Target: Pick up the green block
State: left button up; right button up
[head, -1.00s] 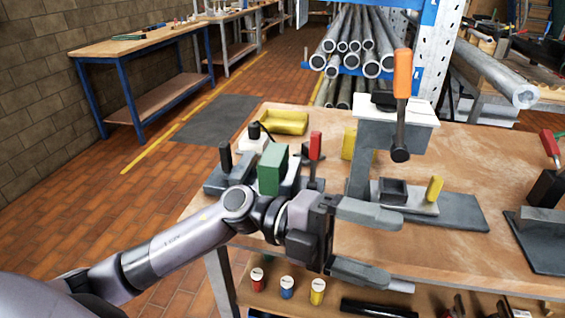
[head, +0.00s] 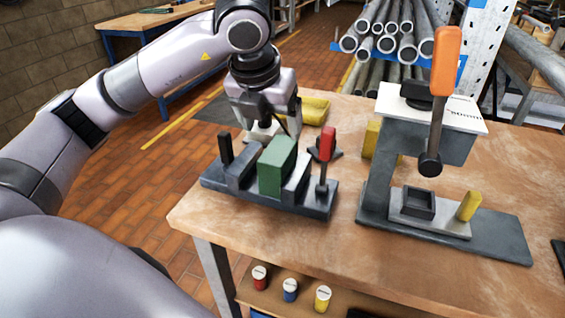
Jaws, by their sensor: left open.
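The green block (head: 272,167) stands upright in a dark grey fixture (head: 310,202) at the left part of the wooden table, between its grey jaw pieces. My left gripper (head: 268,132) points downward just behind the block in the picture, its fingers partly hidden by the block and fixture. It is open, and I see nothing held in it. Whether a finger touches the block I cannot tell. My right gripper is not in view.
A press with an orange handle (head: 445,62) stands right of the fixture, with a small yellow block (head: 469,206) on its base. A red-handled lever (head: 327,146) rises at the fixture's right. A yellow tray (head: 315,110) lies behind. The table's front (head: 300,242) is clear.

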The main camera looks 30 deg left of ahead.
aim_at(278, 150)
pick_arm(q)
jog(key=x, duration=0.6)
jog(key=shift+s+d+f+p, duration=0.1)
jog(key=shift+d+f+p, duration=0.05)
jog(key=shift+f+p, duration=0.2)
jog(key=shift+r, duration=0.1)
jog(key=shift+f+b, duration=0.25)
jog(key=shift+b, duration=0.25)
grip_shut()
